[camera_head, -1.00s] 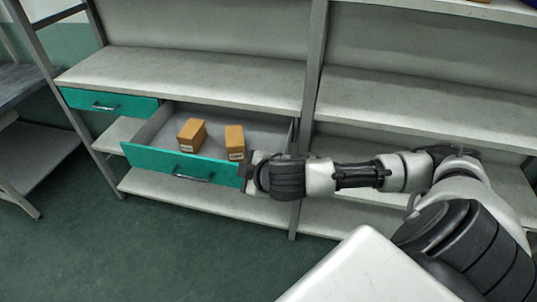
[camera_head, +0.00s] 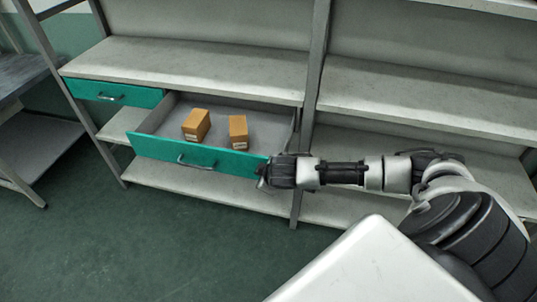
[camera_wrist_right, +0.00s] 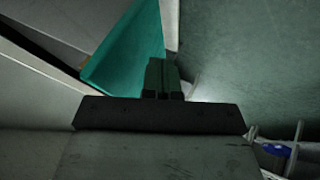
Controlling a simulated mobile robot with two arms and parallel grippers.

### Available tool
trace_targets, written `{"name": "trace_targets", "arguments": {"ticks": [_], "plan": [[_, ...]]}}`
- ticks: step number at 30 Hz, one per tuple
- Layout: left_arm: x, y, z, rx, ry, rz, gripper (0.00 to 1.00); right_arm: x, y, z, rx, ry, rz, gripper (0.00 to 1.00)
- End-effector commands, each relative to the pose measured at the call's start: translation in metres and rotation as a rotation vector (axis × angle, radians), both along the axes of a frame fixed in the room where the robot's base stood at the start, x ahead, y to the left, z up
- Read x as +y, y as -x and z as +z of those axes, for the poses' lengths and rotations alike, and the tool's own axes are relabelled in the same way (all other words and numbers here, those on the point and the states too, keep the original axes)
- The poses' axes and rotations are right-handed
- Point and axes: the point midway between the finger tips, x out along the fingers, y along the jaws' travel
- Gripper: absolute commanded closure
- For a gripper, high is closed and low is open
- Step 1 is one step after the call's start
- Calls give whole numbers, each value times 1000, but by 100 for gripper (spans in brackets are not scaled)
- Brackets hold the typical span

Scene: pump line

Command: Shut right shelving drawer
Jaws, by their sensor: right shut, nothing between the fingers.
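The right shelving drawer (camera_head: 196,157) is pulled out from the shelf, with a teal front and a dark handle (camera_head: 195,163). Two brown boxes (camera_head: 197,124) (camera_head: 238,132) stand inside it. My right gripper (camera_head: 264,171) is at the right end of the drawer front, and the arm hides that corner. In the right wrist view the shut fingers (camera_wrist_right: 163,77) are beside the teal front (camera_wrist_right: 128,50); I cannot tell whether they touch it. My left gripper is not in view.
A shut teal drawer (camera_head: 112,93) sits to the left. A shelf post (camera_head: 314,70) stands just right of the open drawer. A grey table (camera_head: 28,78) is at the far left. The green floor (camera_head: 150,240) in front is clear.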

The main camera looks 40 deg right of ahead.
Motion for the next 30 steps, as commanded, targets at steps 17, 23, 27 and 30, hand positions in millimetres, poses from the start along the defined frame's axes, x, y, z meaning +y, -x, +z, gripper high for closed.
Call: {"name": "trace_targets", "arguments": {"ticks": [17,23,27,30], "plan": [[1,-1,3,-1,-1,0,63,-13,-10,-1,3,-1,2,100],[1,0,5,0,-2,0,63,-21,-16,0,2,1,0,100],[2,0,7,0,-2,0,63,-37,-28,0,1,0,-4,100],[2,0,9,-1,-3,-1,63,-53,-41,1,0,-1,-5,100]]}}
